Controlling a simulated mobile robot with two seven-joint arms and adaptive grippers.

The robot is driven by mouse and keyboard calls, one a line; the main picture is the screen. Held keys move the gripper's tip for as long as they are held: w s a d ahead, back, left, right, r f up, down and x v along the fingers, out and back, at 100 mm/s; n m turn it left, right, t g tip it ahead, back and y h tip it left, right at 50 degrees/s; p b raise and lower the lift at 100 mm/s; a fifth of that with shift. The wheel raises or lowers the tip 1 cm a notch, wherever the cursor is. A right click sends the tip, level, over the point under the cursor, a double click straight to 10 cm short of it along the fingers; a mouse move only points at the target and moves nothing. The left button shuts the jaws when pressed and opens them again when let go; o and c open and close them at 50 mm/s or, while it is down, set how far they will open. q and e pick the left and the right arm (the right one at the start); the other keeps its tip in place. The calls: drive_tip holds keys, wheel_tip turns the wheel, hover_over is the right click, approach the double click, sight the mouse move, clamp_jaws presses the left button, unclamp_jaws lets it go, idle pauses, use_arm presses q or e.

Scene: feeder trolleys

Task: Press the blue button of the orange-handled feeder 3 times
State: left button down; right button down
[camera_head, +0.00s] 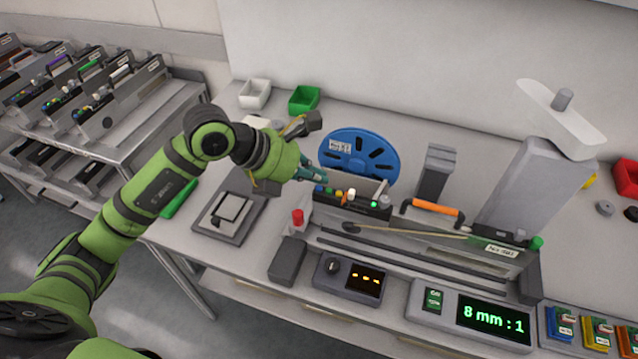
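The orange-handled feeder (470,246) lies in a bench fixture, its orange handle (431,208) on top. A dark panel with a row of small coloured buttons (352,203) is at its left end, in front of a blue reel (358,157). A blue button (318,189) seems to sit at the panel's left end, close to my fingertips. My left gripper (318,177) reaches in from the left, just above and behind that end. Its fingers look closed together in a narrow tip, with nothing seen between them. I cannot tell whether they touch the button. My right gripper is out of view.
A red knob (297,217) stands left of the feeder. A control box (354,279) and a green display reading "8 mm : 1" (492,318) are in front. A grey block with a white top (545,170) rises at right. A trolley of other feeders (130,125) stands left.

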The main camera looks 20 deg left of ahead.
sight(315, 190)
use_arm(q)
drive_tip(key=shift+r, duration=0.25)
drive_tip(key=shift+r+p, duration=1.65)
drive_tip(key=shift+r, duration=0.8)
